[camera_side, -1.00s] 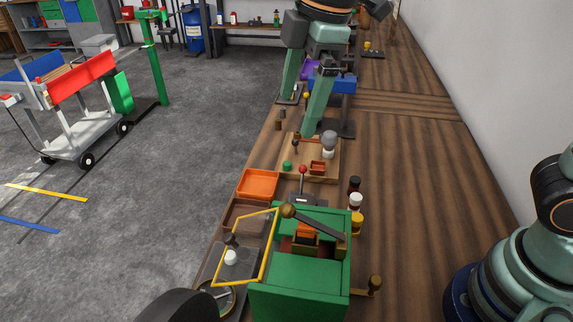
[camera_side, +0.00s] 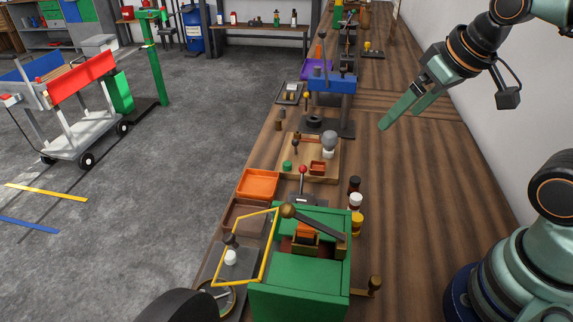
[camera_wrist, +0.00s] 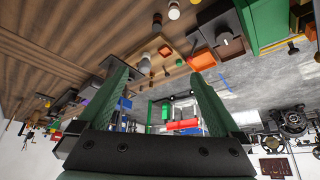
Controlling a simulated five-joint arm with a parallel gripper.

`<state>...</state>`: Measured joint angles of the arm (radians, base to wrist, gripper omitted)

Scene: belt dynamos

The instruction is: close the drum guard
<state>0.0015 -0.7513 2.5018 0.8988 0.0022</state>
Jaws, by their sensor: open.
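The green belt machine (camera_side: 300,285) stands on the near end of the bench in the side view. A yellow frame (camera_side: 265,262), which looks like the drum guard, is tilted up at its left side, beside a dark wheel (camera_side: 222,298). The frame stands open, away from the machine's top. In the wrist view the green machine (camera_wrist: 265,20) is at the upper right, with part of the yellow frame (camera_wrist: 278,46) beside it. My gripper (camera_side: 400,120) is open and empty, raised over the right side of the bench, well apart from the machine.
A brass-knobbed lever (camera_side: 320,225) crosses the machine's top, and a crank handle (camera_side: 374,287) sticks out right. An orange tray (camera_side: 258,184), a red-knobbed lever (camera_side: 303,170) and small bottles (camera_side: 355,202) stand behind it. The bench's right side is clear.

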